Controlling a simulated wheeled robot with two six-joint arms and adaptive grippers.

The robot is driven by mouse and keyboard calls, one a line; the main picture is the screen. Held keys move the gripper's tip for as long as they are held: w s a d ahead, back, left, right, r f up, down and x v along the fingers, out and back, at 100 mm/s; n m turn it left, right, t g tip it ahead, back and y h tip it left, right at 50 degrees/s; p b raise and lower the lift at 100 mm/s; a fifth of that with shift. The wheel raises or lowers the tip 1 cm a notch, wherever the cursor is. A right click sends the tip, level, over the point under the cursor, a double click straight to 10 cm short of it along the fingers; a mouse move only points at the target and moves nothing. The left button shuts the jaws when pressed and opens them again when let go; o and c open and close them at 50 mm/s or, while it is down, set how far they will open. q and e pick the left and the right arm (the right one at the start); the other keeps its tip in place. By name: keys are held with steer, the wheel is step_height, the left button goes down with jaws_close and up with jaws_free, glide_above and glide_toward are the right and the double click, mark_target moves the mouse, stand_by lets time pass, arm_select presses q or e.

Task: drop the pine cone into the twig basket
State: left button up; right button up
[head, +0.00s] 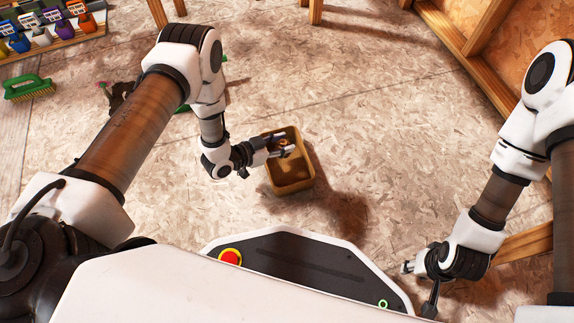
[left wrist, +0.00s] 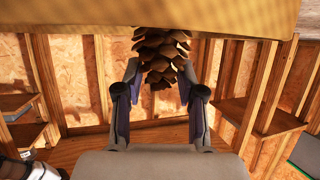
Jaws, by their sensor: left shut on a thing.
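The twig basket (head: 291,187), a tan square-looking container, stands on the floor near the middle of the head view. My left gripper (head: 280,146) is over the far part of its opening. It is shut on the brown pine cone (head: 285,142), which is small and partly hidden by the fingers there. The left wrist view shows the scaly pine cone (left wrist: 160,55) between the two fingers, with a tan surface, apparently the basket (left wrist: 150,14), across the top. My right gripper (head: 416,286) is at lower right, away from the basket, open and empty.
A green brush (head: 30,88) lies on the floor at far left, near a rack of coloured bottles (head: 45,30). A dark object (head: 118,94) is partly hidden behind my left arm. Wooden framing (head: 480,75) lines the right. The floor around the basket is clear.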

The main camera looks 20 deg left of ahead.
arm_select(q)
steer(key=o, duration=1.1)
steer(key=shift+r, duration=0.1)
steer(key=v, duration=1.2)
